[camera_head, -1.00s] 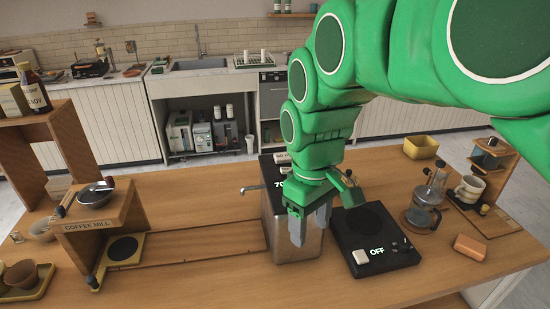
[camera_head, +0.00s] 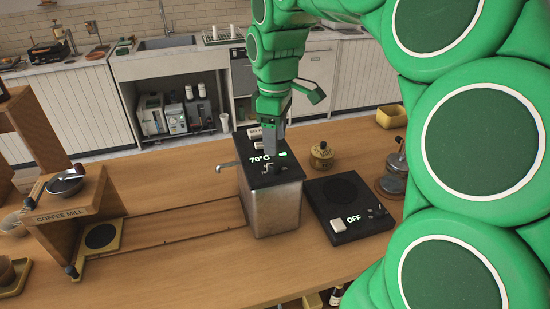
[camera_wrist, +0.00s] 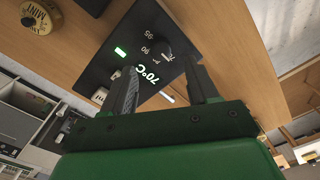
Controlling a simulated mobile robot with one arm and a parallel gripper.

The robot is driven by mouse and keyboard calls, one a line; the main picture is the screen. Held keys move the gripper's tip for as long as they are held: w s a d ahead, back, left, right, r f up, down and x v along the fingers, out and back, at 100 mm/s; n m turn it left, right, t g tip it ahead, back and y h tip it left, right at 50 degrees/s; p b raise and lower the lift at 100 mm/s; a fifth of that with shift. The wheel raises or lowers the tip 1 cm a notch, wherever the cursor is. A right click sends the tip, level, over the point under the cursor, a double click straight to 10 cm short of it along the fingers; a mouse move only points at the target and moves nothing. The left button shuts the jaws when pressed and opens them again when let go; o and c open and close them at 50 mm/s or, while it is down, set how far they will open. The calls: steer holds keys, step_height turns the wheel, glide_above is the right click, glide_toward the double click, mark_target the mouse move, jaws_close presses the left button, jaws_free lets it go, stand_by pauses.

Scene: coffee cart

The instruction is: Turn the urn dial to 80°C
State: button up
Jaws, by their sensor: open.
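The urn (camera_head: 272,208) is a metal box with a black top, standing on the wooden counter. Its lit display (camera_head: 260,160) reads 70°C, and a green light glows beside it. In the wrist view the black urn top (camera_wrist: 120,60) carries a small dark dial (camera_wrist: 160,46) with white numbers around it, 90 and 95 among them. My gripper (camera_head: 272,138) is above the back part of the urn top, pointing down. In the wrist view my gripper (camera_wrist: 163,84) is open and empty, its fingers apart on either side of the 70°C display. The dial lies beyond the fingertips.
A black scale-like plate (camera_head: 348,205) showing OFF stands right of the urn. A round wooden-coloured jar (camera_head: 321,156) is behind it. The urn's tap (camera_head: 228,166) sticks out left.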

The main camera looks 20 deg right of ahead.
mark_target(275, 163)
step_height(275, 163, down, 6)
steer(key=shift+f, duration=0.25)
steer(key=shift+c, duration=0.2)
steer(key=c, duration=1)
steer(key=m, duration=0.5)
steer(key=shift+m, duration=0.4)
steer(key=m, duration=0.6)
steer(key=shift+a, duration=0.1)
